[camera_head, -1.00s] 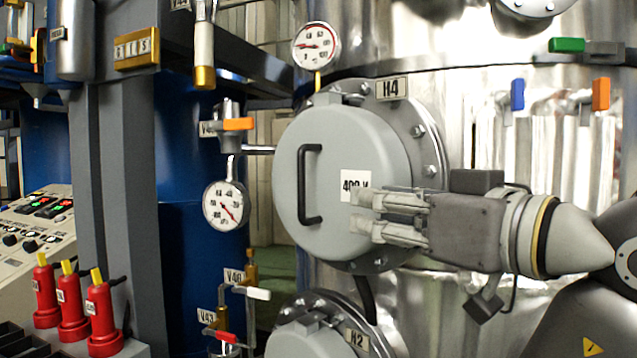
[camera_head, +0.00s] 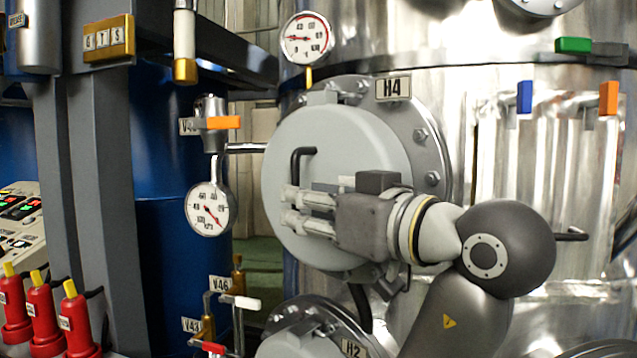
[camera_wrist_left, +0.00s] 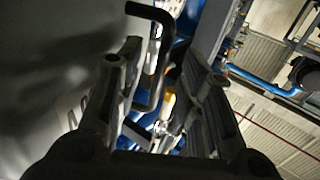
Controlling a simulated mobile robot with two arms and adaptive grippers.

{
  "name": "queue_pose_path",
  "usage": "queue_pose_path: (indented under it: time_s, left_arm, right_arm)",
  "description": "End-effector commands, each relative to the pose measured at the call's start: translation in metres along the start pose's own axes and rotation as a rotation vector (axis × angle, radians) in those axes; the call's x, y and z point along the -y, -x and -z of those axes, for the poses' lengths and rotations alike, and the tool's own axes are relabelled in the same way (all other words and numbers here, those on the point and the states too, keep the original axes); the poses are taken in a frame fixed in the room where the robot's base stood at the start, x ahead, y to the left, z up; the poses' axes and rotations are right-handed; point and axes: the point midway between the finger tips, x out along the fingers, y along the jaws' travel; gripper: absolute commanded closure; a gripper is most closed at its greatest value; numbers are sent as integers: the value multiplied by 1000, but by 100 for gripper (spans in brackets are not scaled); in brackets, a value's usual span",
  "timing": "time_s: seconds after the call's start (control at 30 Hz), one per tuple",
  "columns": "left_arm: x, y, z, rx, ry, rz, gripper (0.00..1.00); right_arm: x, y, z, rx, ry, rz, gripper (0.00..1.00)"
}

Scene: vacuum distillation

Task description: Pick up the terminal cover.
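The terminal cover (camera_head: 345,135) is a round, light grey lid on the flange labelled H4, in the head view. Its dark bent handle (camera_head: 298,158) shows only at the upper end; the rest is hidden behind my left gripper. My left gripper (camera_head: 286,207) is in front of the cover, its two fingers pointing left across the handle. In the left wrist view the handle (camera_wrist_left: 161,60) appears between the two spread fingers of the left gripper (camera_wrist_left: 160,55). The fingers look open, with a gap on each side; contact is not clear. My right gripper is not in view.
A pressure gauge (camera_head: 209,208) and an orange-handled valve (camera_head: 222,123) stand left of the cover. Another gauge (camera_head: 307,38) is above it. The H2 flange (camera_head: 312,330) lies below. Red bottles (camera_head: 78,322) stand at lower left. Blue (camera_head: 524,97) and orange (camera_head: 608,98) handles are at right.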

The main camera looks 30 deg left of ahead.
Motion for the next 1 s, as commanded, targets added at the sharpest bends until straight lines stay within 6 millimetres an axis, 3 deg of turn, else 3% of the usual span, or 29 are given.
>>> queue_pose_path:
  time_s: [0.2, 0.53, 0.8, 1.0]
  left_arm:
    - [1, -27, -2, 0, -2, 4, 65]
    - [1, -33, -4, 0, -1, 0, 65]
    - [1, -32, -4, 0, -2, 0, 99]
    - [1, -32, -4, 0, -2, 0, 100]
  right_arm:
    - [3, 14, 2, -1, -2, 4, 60]
    - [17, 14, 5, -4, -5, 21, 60]
    - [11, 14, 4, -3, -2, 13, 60]
    - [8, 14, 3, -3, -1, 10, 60]
